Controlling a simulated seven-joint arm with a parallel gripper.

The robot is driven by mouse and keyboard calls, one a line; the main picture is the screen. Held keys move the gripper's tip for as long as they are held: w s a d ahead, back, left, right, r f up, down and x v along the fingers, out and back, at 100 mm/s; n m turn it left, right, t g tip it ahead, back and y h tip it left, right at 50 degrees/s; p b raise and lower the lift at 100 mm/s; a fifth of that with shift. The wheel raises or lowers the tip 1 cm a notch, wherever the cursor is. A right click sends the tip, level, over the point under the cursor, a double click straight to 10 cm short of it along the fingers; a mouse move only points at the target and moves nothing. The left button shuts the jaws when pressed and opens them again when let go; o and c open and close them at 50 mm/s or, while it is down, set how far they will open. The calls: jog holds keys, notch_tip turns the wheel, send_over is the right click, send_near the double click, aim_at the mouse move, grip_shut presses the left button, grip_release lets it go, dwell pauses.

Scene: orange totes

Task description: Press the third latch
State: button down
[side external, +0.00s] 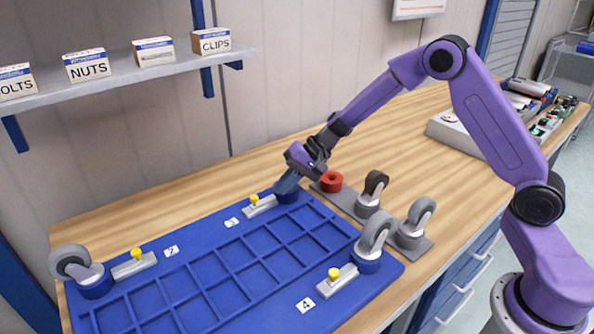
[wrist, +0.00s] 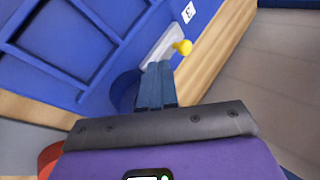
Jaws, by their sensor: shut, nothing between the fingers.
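The third latch is a pale metal plate (side external: 262,206) with a yellow knob (side external: 254,200) at the back edge of the blue tray (side external: 190,245). In the wrist view the latch plate (wrist: 161,48), its yellow knob (wrist: 183,47) and the label "3" (wrist: 188,12) show just beyond my fingertips. My gripper (side external: 287,186) is shut and empty, fingers together, over the round blue holder (side external: 288,197) at the tray's back corner. In the wrist view my fingertips (wrist: 155,72) appear beside the near end of the plate. I cannot tell whether they touch it.
Other latches with yellow knobs sit near labels "2" (side external: 171,251) and "4" (side external: 305,305). Casters stand in the left holder (side external: 97,289) and right holder (side external: 369,263). A grey board (side external: 345,202) beside the tray carries a red ring (side external: 331,181) and two casters. A shelf (side external: 120,75) hangs behind.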

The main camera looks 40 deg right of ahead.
aim_at(256, 200)
jog(key=shift+w+a+f, duration=0.15)
jog(key=shift+w+a, duration=0.15)
jog(key=shift+a, duration=0.3)
jog(key=shift+w+a+f, duration=0.15)
jog(key=shift+w+a, duration=0.15)
jog(key=shift+a, duration=0.25)
jog(key=shift+w+a+f, duration=0.15)
jog(key=shift+w+a, duration=0.15)
jog(key=shift+a, duration=0.3)
jog(key=shift+a, duration=1.15)
jog(key=shift+d, duration=0.1)
jog(key=shift+s+d+r, duration=0.1)
jog(key=shift+s+d, duration=0.05)
jog(key=shift+d, duration=0.2)
jog(key=d, duration=0.1)
jog(key=s+d+r, duration=0.1)
jog(key=d, duration=0.1)
jog(key=shift+s+d+r, duration=0.2)
jog(key=shift+s+r, duration=0.1)
jog(key=shift+s, duration=0.1)
jog(key=v, duration=0.8)
jog(key=shift+d+r, duration=0.2)
jog(key=shift+r, duration=0.1)
